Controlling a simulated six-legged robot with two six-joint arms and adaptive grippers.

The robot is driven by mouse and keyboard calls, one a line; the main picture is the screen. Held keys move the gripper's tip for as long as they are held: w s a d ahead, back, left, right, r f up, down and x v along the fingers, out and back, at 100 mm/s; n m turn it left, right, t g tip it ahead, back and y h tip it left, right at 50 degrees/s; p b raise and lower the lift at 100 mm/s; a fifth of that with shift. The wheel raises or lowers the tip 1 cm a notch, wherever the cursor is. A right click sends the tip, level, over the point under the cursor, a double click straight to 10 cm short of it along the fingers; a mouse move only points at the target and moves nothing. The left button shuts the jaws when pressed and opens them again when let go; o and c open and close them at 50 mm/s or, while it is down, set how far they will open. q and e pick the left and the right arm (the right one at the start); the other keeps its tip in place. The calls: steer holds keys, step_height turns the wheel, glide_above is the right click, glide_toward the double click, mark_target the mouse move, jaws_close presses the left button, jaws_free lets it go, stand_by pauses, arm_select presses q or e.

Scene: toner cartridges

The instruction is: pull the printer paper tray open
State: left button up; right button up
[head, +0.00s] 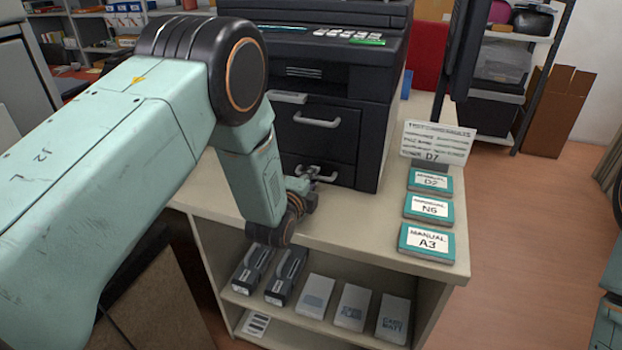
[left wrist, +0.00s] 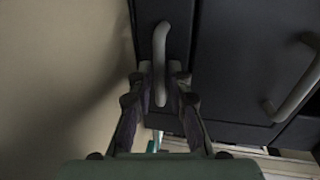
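The dark printer (head: 340,85) stands on a beige counter and has two front drawers with grey bar handles. In the left wrist view a grey handle (left wrist: 160,45) runs between the fingertips of my left gripper (left wrist: 160,75). The fingers are close in on both sides and look shut on it. Part of the tray's left side is hidden by my arm. My right gripper is out of view.
Boxes and cartridges (head: 288,276) sit on the shelf below. The counter strip before the tray is narrow; open floor lies to the right.

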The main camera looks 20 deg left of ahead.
arm_select(q)
jaws_close()
stand_by(0.4)
steer(key=shift+s, duration=0.1)
